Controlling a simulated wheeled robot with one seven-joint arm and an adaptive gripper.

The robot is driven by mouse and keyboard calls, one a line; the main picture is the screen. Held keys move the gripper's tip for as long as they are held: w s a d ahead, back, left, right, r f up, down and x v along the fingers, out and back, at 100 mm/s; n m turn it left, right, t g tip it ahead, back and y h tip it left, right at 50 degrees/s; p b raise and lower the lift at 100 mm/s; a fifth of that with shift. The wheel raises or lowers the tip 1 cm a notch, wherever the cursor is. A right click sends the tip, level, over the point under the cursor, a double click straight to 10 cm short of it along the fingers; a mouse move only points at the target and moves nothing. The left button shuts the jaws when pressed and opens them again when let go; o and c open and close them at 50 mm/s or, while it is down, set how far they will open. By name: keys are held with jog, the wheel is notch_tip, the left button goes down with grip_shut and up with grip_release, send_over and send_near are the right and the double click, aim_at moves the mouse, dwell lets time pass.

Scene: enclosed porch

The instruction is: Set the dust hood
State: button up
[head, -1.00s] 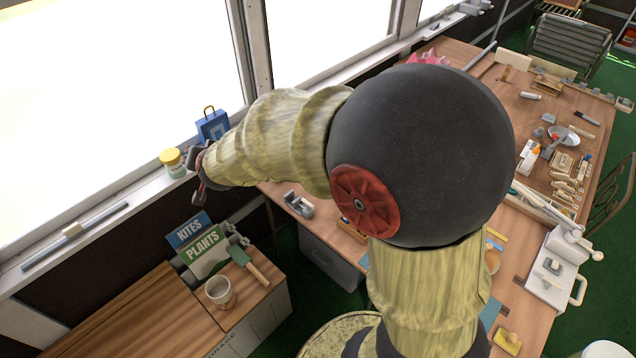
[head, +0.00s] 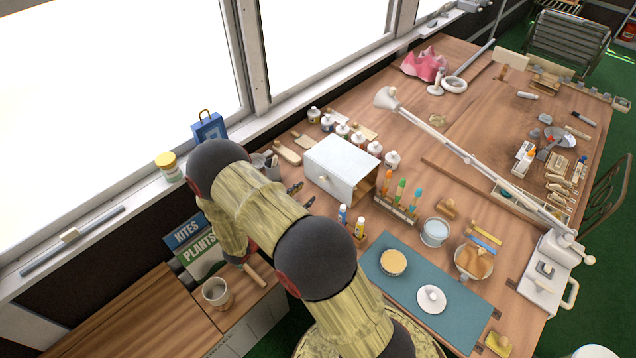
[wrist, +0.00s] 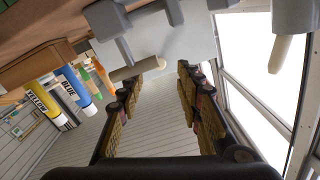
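No item is plainly marked as the dust hood, and I cannot tell which it is. A pale box (head: 345,160) with a small front knob stands on the bench, its right side open. A white knobbed lid (head: 431,299) lies on the blue-green mat (head: 445,318).
Blue and yellow tubes (head: 342,215) stand right of my gripper. White bottles (head: 375,149) line the back of the box, and a brush rack (head: 395,208) is at its right. A lamp arm (head: 470,160) crosses the bench.

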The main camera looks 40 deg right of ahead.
aim_at(321, 181)
jog(key=d, duration=0.2)
jog(key=d+b, duration=0.1)
jog(key=d, duration=0.4)
jog(key=shift+w+d, duration=0.25)
jog(key=shift+d, duration=0.05)
grip_shut()
dwell(0.7)
